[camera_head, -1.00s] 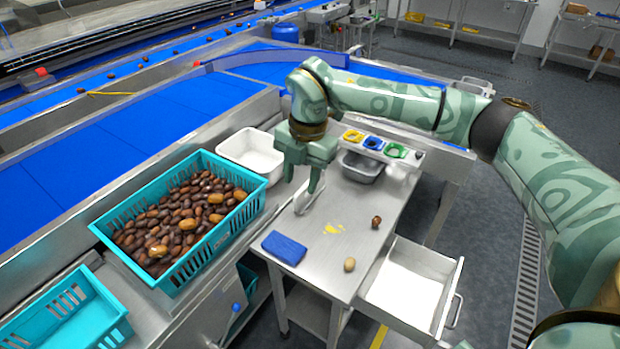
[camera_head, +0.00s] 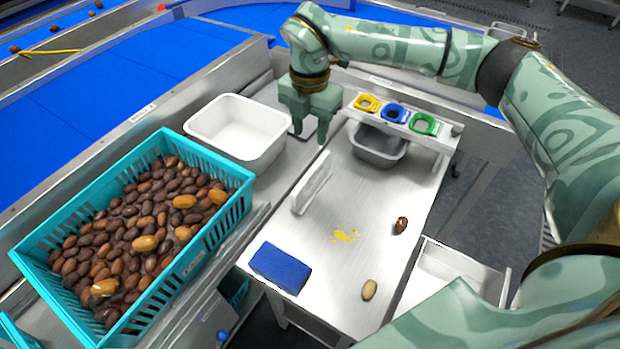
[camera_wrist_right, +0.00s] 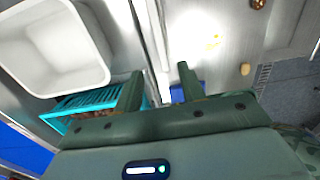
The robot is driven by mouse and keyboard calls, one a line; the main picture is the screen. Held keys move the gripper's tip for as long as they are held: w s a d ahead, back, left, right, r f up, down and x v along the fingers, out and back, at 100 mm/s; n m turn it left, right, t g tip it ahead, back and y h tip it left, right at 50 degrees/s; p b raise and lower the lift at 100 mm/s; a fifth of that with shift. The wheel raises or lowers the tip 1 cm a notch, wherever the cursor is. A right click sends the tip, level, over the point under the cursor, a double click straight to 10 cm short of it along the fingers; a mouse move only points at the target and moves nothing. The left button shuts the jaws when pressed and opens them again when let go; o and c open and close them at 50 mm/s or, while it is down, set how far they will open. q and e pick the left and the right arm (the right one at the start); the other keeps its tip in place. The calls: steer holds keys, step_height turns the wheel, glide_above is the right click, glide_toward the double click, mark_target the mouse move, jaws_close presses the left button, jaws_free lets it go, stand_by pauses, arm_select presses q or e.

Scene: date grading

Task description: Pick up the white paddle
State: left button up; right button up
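The white paddle (camera_head: 312,184) stands on its edge on the steel table (camera_head: 345,268), left of the yellow stain, in the head view. My right gripper (camera_head: 310,136) hangs above and behind it, fingers pointing down. Its two fingers are apart and look empty, with a gap to the paddle in the head view. In the right wrist view, the open fingers (camera_wrist_right: 160,78) show with a narrow pale strip between them; I cannot tell for sure whether it is the paddle seen edge-on. My left gripper is not in view.
A turquoise crate of dates (camera_head: 238,178) and an empty white tub (camera_head: 215,125) stand left. A grey bin (camera_head: 379,150) sits under the coloured rings (camera_head: 395,112).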

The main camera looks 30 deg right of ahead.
mark_target(311, 171)
step_height(311, 171, down, 11)
steer(key=b, duration=0.3)
steer(key=f, duration=0.2)
steer(key=f+b, duration=0.2)
steer(key=f, duration=0.1)
steer(key=shift+w+d+f, duration=0.2)
steer(key=shift+d+f, duration=0.1)
steer(key=shift+r, duration=0.2)
steer(key=shift+c, duration=0.3)
jaws_close()
